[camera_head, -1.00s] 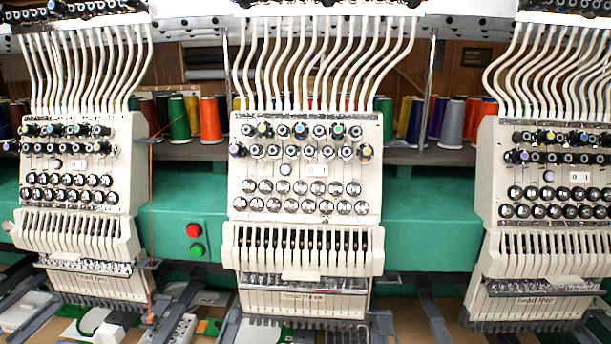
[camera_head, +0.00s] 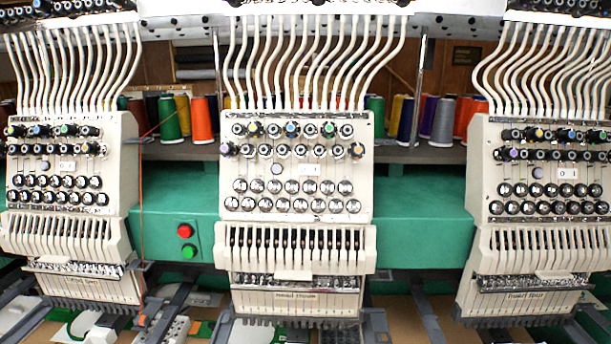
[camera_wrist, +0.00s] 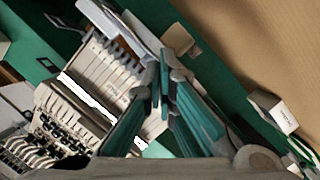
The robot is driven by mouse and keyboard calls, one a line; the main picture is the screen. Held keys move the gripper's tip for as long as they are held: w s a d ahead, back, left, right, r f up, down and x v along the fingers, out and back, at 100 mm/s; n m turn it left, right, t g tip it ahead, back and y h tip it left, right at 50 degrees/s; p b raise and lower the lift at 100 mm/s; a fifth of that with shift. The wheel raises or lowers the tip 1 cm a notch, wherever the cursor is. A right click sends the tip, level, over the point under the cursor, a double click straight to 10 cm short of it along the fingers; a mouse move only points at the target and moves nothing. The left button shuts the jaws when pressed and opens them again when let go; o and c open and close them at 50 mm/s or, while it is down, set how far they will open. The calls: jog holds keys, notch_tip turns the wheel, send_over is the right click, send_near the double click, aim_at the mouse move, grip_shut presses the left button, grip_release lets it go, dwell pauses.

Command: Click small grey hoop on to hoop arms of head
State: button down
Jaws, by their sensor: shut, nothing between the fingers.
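In the head view three cream embroidery heads stand in a row: a left head (camera_head: 70,235), a middle head (camera_head: 297,245) and a right head (camera_head: 535,250). Their small front labels are hard to read. Dark grey arms, such as one under the middle head's right side (camera_head: 375,325), reach forward low in the picture. I cannot make out a small grey hoop in either view. My gripper (camera_wrist: 165,80) shows in the wrist view with dark teal fingers, shut and empty. Behind its fingers is a tilted cream head (camera_wrist: 105,80). My gripper is not in the head view.
A green machine beam (camera_head: 420,215) runs behind the heads, with a red button (camera_head: 184,230) and green button (camera_head: 190,251). Thread cones (camera_head: 443,122) stand on a shelf behind. White tubes rise above each head. A white block (camera_wrist: 272,112) lies at right in the wrist view.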

jog(key=shift+w+d+b, duration=0.2)
jog(key=shift+w+b, duration=0.35)
jog(key=shift+w, duration=1.35)
jog(key=shift+w+d+b, duration=0.25)
jog(key=shift+w+b, duration=0.25)
jog(key=shift+w, duration=1.4)
jog(key=shift+w+d+b, duration=0.2)
jog(key=shift+w+b, duration=0.35)
jog(key=shift+w, duration=1.35)
jog(key=shift+s+a+r+p, duration=0.15)
jog(key=shift+s+p, duration=0.6)
jog(key=shift+s, duration=0.6)
jog(key=shift+s+a+p, duration=0.15)
jog(key=shift+s+p, duration=0.4)
jog(key=shift+s, duration=0.55)
jog(key=shift+s+a+p, duration=0.1)
jog(key=shift+s+p, duration=0.45)
jog(key=shift+s, duration=0.55)
